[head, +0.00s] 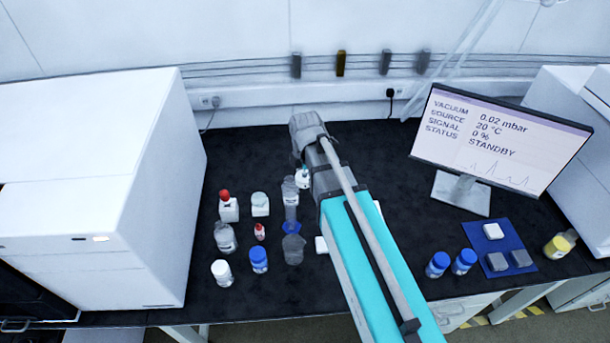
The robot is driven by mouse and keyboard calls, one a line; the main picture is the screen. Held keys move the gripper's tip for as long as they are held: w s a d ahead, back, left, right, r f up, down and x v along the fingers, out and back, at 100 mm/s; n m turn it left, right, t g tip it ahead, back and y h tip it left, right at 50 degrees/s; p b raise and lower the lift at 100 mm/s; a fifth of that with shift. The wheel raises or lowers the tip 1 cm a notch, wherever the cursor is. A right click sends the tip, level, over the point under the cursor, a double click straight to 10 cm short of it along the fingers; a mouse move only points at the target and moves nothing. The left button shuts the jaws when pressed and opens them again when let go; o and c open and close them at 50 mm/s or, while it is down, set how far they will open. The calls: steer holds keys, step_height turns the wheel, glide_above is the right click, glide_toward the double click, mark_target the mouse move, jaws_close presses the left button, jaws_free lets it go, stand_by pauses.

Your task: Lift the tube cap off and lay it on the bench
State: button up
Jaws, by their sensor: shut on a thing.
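My gripper (302,166) is at the end of my arm, over the middle of the dark bench (380,190), with its fingers mostly hidden behind my wrist. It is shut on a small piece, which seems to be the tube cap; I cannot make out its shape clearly. A small white-and-teal piece (303,180) shows just below my wrist. I cannot tell whether it is the cap or part of the tube, nor whether the two touch. A clear cylinder (291,205) with a blue foot stands just left of it.
Several bottles stand left of my arm, including a red-capped one (229,208) and a blue-capped one (259,261). A monitor (500,142) and a blue mat (517,245) with small blocks are on the right. A white instrument (100,190) fills the left. Bench behind the bottles is clear.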

steer(key=shift+r+p, duration=0.55)
steer(key=shift+r, duration=0.15)
steer(key=shift+f, duration=0.15)
step_height(320, 180, down, 3)
steer(key=b, duration=0.3)
stand_by(0.4)
